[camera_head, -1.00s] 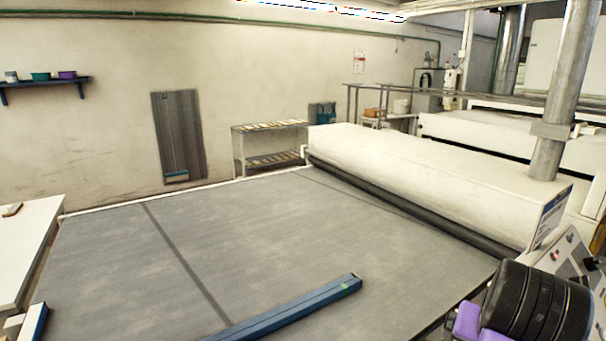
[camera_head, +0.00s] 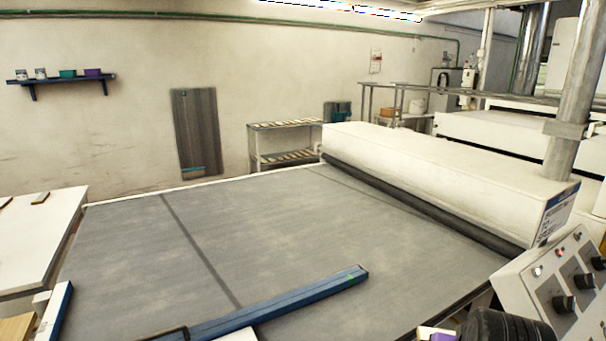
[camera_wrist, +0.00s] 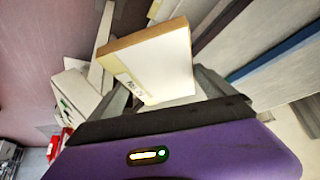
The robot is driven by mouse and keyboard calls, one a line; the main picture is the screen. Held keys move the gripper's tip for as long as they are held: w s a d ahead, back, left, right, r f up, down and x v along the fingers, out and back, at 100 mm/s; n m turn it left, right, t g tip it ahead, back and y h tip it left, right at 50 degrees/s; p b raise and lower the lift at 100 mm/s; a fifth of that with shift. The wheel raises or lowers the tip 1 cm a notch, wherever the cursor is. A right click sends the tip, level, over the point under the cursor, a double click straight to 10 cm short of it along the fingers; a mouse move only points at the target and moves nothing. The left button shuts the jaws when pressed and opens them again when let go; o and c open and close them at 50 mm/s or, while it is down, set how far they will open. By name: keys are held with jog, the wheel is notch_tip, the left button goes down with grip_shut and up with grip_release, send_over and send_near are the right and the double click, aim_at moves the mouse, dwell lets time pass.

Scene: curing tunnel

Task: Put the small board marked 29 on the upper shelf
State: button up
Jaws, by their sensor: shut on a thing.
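My gripper (camera_wrist: 163,88) has a purple body and dark fingers, and it is shut on a small pale board (camera_wrist: 158,62) in the wrist view. The board has a tan edge and small dark writing near one side; I cannot read the number. It is held tilted. In the head view, a low two-level rack stands against the back wall. Its upper shelf (camera_head: 257,128) carries several small flat pieces, and its lower shelf (camera_head: 290,160) also holds pieces.
A wide grey conveyor bed (camera_head: 270,235) lies between me and the rack, with a blue bar (camera_head: 290,305) across its near part. A long white tunnel housing (camera_head: 430,175) and control panel (camera_head: 560,280) stand at right. A white table (camera_head: 40,240) is at left; a wall shelf (camera_head: 60,77) holds containers.

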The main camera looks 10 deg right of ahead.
jog(key=a+f+n+y, duration=0.1)
jog(key=a+f+n, duration=0.1)
jog(key=a+f, duration=0.45)
jog(key=a+f+n+y, duration=0.1)
jog(key=a+f+n, duration=0.2)
jog(key=f, duration=0.6)
jog(key=s+f, duration=0.6)
jog(key=f, duration=0.1)
jog(key=shift+a+t+y+b, duration=0.3)
jog(key=shift+a+y+b, duration=0.1)
jog(key=shift+a+b, duration=0.05)
jog(key=shift+f, duration=0.1)
